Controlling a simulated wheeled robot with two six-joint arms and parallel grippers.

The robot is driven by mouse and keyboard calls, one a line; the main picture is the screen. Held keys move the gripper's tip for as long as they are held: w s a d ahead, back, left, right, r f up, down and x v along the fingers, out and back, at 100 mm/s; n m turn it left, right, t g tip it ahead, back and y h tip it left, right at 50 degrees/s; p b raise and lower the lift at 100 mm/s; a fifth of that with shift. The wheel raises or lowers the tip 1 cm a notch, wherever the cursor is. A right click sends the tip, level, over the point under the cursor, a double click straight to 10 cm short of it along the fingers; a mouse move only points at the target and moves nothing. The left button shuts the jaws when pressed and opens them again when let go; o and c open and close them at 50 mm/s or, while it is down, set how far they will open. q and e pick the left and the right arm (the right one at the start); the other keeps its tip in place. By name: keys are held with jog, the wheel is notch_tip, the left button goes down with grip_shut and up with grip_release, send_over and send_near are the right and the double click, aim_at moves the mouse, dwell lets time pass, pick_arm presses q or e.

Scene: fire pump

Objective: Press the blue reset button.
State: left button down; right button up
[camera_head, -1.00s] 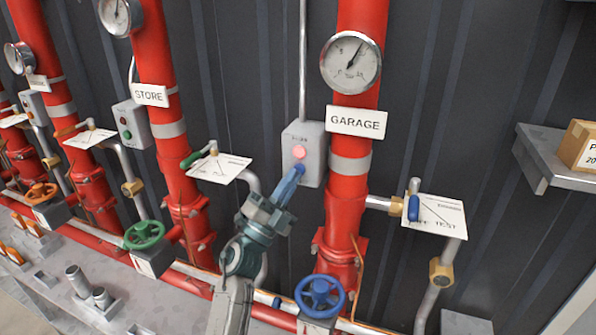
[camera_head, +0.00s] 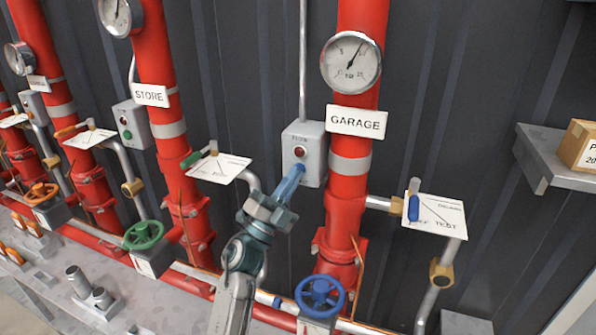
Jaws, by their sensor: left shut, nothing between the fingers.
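The grey switch box (camera_head: 313,172) is fixed beside the red garage pipe. A round lamp (camera_head: 300,151) on its upper part is dark red and unlit. The blue reset button (camera_head: 299,169) is below the lamp, partly covered by my fingertips. My left gripper (camera_head: 295,176) is shut and empty, its tips at the button. I cannot tell for certain whether they touch it. My right gripper is not in view.
The garage pipe (camera_head: 347,211) with its gauge (camera_head: 351,62) stands just right of the box. A blue handwheel (camera_head: 319,292) is below. A white card with a blue lever (camera_head: 414,207) is on the right. The store pipe (camera_head: 163,97) is on the left.

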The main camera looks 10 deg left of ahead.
pick_arm(q)
jog(key=shift+s, duration=0.1)
jog(key=shift+s+a+p, duration=0.15)
jog(key=shift+s+p, duration=0.25)
jog(key=shift+s, duration=0.4)
jog(key=s+p, duration=0.1)
jog(key=s, duration=0.1)
jog(key=s+a, duration=0.1)
jog(key=s, duration=0.2)
jog(key=shift+p, duration=0.4)
jog(key=shift+w, duration=0.1)
